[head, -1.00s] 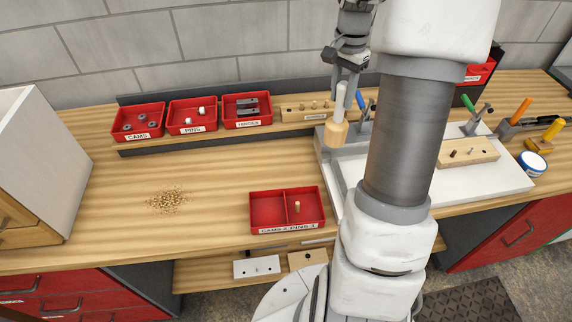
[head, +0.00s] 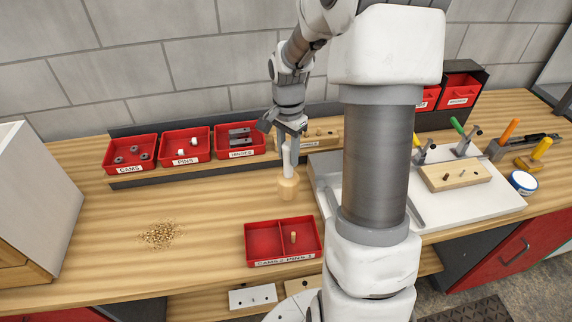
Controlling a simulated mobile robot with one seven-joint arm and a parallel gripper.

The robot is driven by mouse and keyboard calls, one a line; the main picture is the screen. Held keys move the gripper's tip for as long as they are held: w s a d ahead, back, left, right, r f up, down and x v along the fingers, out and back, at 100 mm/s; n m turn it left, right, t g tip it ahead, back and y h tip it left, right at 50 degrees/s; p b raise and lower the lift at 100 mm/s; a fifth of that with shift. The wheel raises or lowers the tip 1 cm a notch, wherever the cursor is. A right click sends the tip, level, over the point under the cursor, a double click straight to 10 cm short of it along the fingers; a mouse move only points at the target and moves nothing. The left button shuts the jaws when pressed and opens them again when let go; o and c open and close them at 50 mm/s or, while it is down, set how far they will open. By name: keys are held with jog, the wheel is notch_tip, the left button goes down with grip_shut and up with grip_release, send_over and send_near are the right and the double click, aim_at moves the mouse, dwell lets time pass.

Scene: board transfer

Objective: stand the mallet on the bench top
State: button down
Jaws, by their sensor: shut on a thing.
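My gripper (head: 288,137) is shut on the mallet (head: 288,184) by its pale handle. The mallet hangs upright with its light wooden head down. It is behind the two-part red tray and left of the white board. The bench top (head: 205,205) is wood. I cannot tell whether the mallet's head touches the bench top or is just above it.
A red two-part tray (head: 262,262) with a wooden pin stands in front of the mallet. Red bins (head: 185,161) line the back shelf. A white board (head: 440,208) lies to the right. Wood shavings (head: 160,235) lie at left; bare bench surrounds them.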

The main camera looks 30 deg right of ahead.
aim_at(286, 177)
jog(key=shift+a+f, duration=0.35)
jog(key=shift+f, duration=1.9)
jog(key=shift+f, duration=0.15)
jog(key=c, duration=0.5)
grip_release()
jog(key=shift+r, duration=0.2)
